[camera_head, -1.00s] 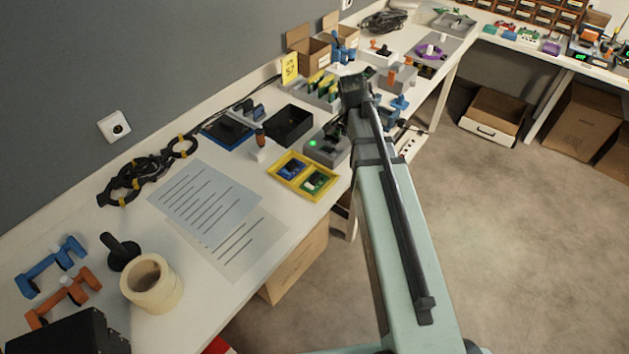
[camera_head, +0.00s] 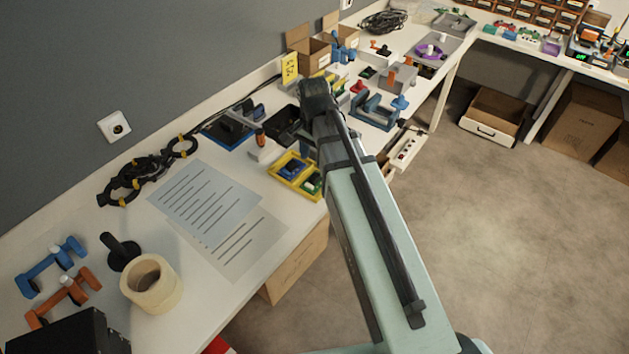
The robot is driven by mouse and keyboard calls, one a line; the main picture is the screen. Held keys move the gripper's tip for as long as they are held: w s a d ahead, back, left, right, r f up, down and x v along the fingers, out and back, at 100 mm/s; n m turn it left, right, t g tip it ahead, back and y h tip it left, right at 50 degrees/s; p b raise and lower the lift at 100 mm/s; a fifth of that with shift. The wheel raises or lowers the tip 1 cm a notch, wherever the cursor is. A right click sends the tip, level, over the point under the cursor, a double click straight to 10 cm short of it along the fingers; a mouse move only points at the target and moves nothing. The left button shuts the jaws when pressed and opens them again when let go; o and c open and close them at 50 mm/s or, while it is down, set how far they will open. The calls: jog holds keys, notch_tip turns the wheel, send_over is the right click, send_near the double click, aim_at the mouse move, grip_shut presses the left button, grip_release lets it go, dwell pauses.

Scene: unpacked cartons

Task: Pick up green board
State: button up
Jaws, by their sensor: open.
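A green board (camera_head: 313,183) lies in the right compartment of a yellow tray (camera_head: 275,171) near the table's front edge. A blue board (camera_head: 292,167) lies in the left compartment. My gripper (camera_head: 306,145) points down just beyond the tray, apart from the green board. It is open, and my wrist and forearm hide most of it. The right end of the tray is close to my arm.
A black bin (camera_head: 283,122) stands left of my gripper, partly covered by my wrist. An orange-and-black handled tool (camera_head: 262,147) stands left of the tray. A blue clamp-like part (camera_head: 374,111) lies right of my arm. Printed sheets (camera_head: 205,200) cover the table in front.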

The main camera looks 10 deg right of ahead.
aim_at(315, 176)
jog(key=shift+d+f, duration=0.15)
jog(key=shift+f, duration=3.7)
grip_shut()
